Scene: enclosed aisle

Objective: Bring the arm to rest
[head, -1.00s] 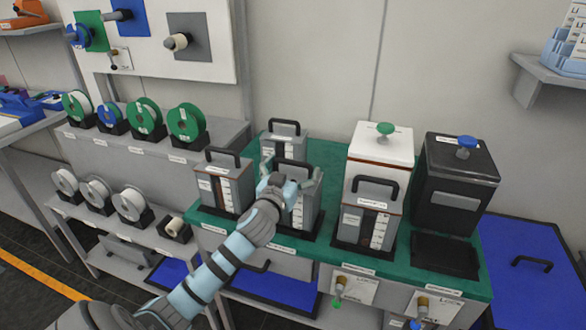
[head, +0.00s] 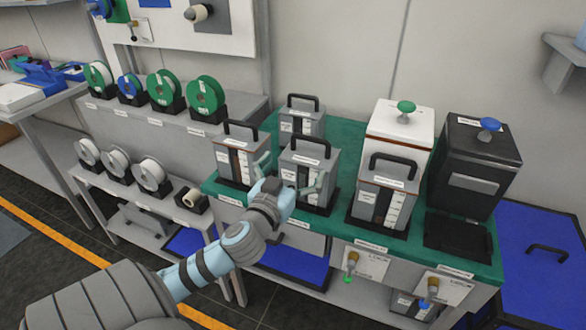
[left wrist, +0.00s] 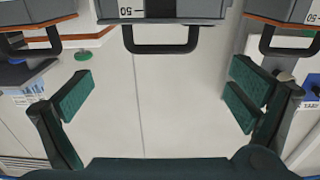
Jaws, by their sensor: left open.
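My left arm comes in from the lower left in the head view. Its gripper (head: 290,182) is open and empty, in front of a grey canister (head: 308,165) with a black handle on the green-topped counter (head: 462,262). In the left wrist view the green-padded fingers (left wrist: 160,100) stand wide apart with pale wall between them. A canister's black handle (left wrist: 162,47) shows beyond the fingertips, apart from them. My right gripper is in neither view.
Further canisters (head: 240,158) stand close around the gripper, with a white bin (head: 398,140) and a black bin (head: 472,165) to the right. Shelves with several spools (head: 205,95) are at the left. Open floor (head: 60,262) lies at the lower left.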

